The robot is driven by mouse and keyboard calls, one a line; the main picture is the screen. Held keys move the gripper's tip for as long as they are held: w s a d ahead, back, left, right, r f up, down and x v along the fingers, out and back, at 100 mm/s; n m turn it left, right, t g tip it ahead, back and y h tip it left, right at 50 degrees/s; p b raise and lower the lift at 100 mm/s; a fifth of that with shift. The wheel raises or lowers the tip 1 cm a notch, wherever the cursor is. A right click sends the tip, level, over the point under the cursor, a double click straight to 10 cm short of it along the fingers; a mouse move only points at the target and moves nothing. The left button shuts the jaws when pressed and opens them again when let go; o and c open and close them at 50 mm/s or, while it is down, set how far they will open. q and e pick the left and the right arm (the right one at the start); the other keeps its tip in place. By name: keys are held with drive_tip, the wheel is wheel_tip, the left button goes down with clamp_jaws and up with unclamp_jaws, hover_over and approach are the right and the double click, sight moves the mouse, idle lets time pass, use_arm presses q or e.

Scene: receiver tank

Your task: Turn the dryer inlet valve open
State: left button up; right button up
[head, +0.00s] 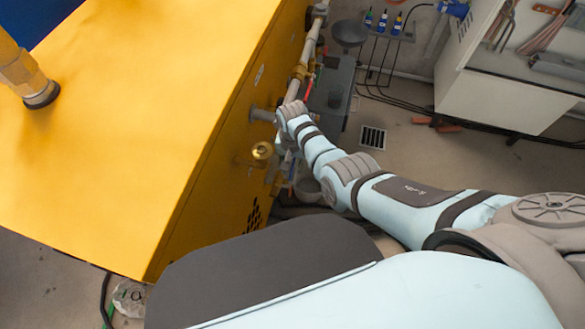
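The yellow cabinet (130,110), apparently the dryer, fills the left of the head view. A pale pipe (300,72) runs along its right side, with a small red part (309,87) on it that looks like a valve handle. A round brass fitting (262,150) sticks out of the cabinet's side lower down. I cannot tell for sure which part is the dryer inlet valve. My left gripper is out of view.
A dark grey panel or stand (334,95) is just right of the pipe. A rack with small coloured bottles (383,22) is at the back. A white bench (500,95) stands at the back right, with cables on the floor. A floor drain (373,137) lies in open floor.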

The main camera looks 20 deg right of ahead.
drive_tip(key=shift+f, duration=0.1)
clamp_jaws()
drive_tip(key=shift+p, duration=0.4)
drive_tip(key=shift+w+d+f+t+h+p, duration=0.1)
drive_tip(key=shift+f+t+h+p, duration=0.2)
drive_tip(key=shift+t, duration=0.25)
drive_tip(key=shift+w+d+f+t+h+p, duration=0.15)
drive_tip(key=shift+t+h+p, duration=0.2)
drive_tip(key=shift+t, duration=0.2)
drive_tip(key=shift+f, duration=0.15)
unclamp_jaws()
